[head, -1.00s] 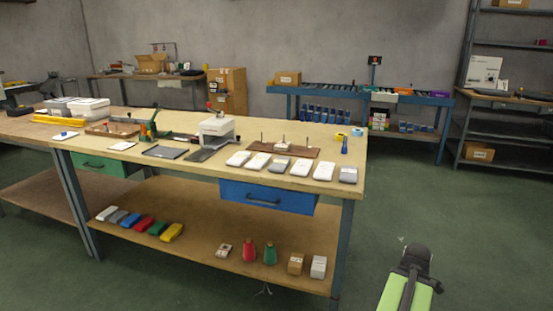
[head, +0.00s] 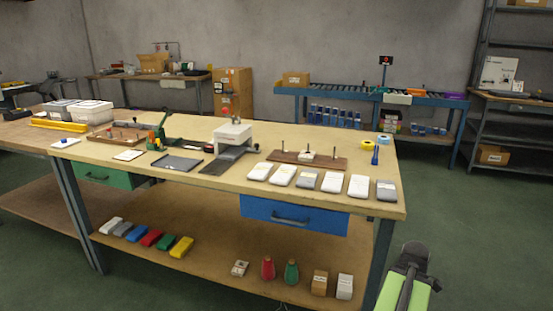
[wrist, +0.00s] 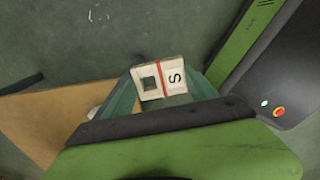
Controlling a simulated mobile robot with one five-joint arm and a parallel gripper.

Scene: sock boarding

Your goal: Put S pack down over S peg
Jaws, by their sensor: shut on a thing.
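The S pack (wrist: 174,80) is a small white flat piece with a black S, a red stripe and a dark square window. In the wrist view it sits between the green fingers of my gripper (wrist: 162,82), which is shut on it, over floor. In the head view, a brown peg board (head: 330,162) lies on the workbench, with thin dark upright pegs and a small white piece (head: 307,156) at its middle. I cannot read which peg is the S peg. My gripper's fingertips and the pack are not visible in the head view, where my green arm shows lower right, apart from the bench.
The workbench (head: 225,183) carries a row of white and grey packs (head: 333,181) in front of the board. A white press (head: 233,135) stands to their left. Tape rolls (head: 384,140) and a blue item (head: 375,155) are at the right end. Green floor is clear right of the bench.

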